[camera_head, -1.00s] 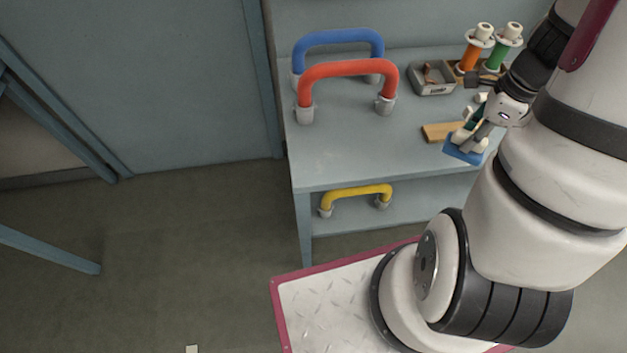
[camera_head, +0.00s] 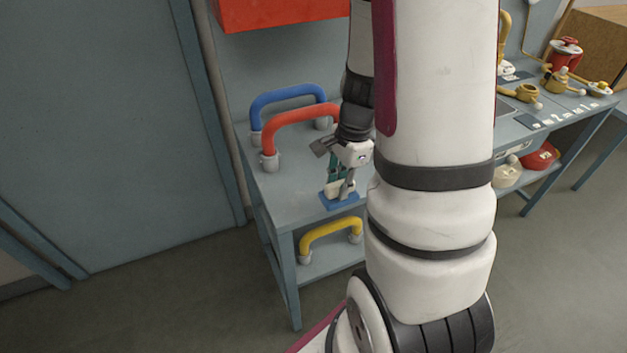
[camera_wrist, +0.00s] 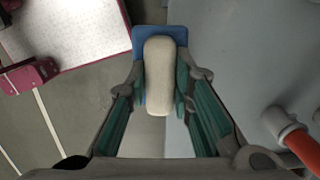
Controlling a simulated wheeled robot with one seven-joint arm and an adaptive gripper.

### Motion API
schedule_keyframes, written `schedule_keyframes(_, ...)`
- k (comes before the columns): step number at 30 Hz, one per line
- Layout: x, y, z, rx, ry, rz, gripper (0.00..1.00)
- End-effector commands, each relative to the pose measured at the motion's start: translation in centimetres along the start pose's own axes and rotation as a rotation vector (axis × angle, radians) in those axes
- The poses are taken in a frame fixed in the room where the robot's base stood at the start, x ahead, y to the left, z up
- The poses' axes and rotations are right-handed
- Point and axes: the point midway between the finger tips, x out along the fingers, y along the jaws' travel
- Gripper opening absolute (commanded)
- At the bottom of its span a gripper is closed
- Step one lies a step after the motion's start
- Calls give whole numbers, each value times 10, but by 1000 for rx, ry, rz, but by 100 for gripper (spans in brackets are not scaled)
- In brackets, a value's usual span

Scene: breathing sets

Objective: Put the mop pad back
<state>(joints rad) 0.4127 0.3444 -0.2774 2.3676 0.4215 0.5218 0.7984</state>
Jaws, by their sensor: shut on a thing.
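The mop pad (camera_head: 339,201) is a flat blue plate with a cream, rounded grip block on top. My gripper (camera_head: 346,186) is shut on the cream block, with the blue plate underneath. In the wrist view, the mop pad (camera_wrist: 159,76) sits between the two green-lined fingers of my gripper (camera_wrist: 166,88), and the blue plate shows at the far end. In the head view, the pad is at the front edge of the grey-blue bench (camera_head: 290,205). In the wrist view, it lies beside the bench edge, with floor below. I cannot tell its exact height.
A blue handle (camera_head: 286,94) and a red handle (camera_head: 296,113) stand on the bench. A yellow handle (camera_head: 329,232) is on the lower shelf. My arm hides the bench's right part. Floor at left is open.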

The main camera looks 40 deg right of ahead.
Motion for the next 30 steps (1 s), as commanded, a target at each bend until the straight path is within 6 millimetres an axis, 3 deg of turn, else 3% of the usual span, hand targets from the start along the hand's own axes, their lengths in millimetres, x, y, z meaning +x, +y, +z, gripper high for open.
schedule_keyframes(6,7,-47,16,-3,0,1,0)
schedule_keyframes(10,9,-63,21,0,1,0,0)
schedule_keyframes(17,11,-76,26,0,0,0,0)
schedule_keyframes(24,43,-76,22,3,-1,2,0)
schedule_keyframes(30,46,-76,22,1,0,0,0)
